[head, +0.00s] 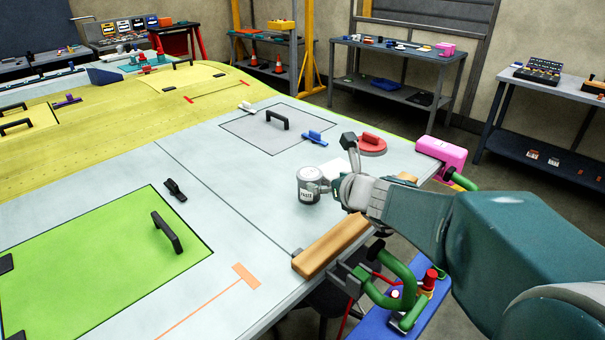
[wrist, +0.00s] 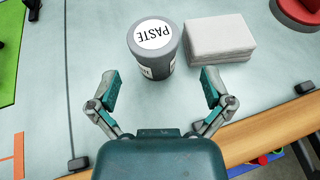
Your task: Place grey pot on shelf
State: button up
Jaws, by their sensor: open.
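The grey pot (head: 309,186) has a white "PASTE" label and stands upright on the pale wing surface near its edge. In the wrist view the pot (wrist: 156,62) shows from above, with a round white label on its lid. My gripper (wrist: 165,90) is open and empty. Its two fingers are spread on the near side of the pot, apart from it. In the head view my gripper (head: 345,172) is just right of the pot. Several shelves stand at the back; the middle one (head: 398,61) holds tools and a pink box. I cannot tell which shelf is meant.
A wooden block (head: 332,245) lines the near edge. A blue tray (head: 385,318) sits below it.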

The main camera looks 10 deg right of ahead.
aim_at(310, 177)
jog(key=shift+w+a+f, duration=0.15)
jog(key=shift+w+a, duration=0.2)
jog(key=shift+w, duration=0.1)
jog(key=shift+w+a+f, duration=0.1)
jog(key=shift+w+a, duration=0.1)
jog(key=shift+a, duration=0.15)
jog(key=x, duration=0.4)
jog(key=shift+f, duration=0.2)
jog(key=shift+w+d+f, duration=0.15)
jog(key=shift+w+d, duration=0.05)
jog(key=shift+w, duration=0.3)
jog(key=shift+a, duration=0.4)
jog(key=c, duration=1.1)
jog(key=shift+o, duration=0.2)
jog(key=shift+d, duration=0.2)
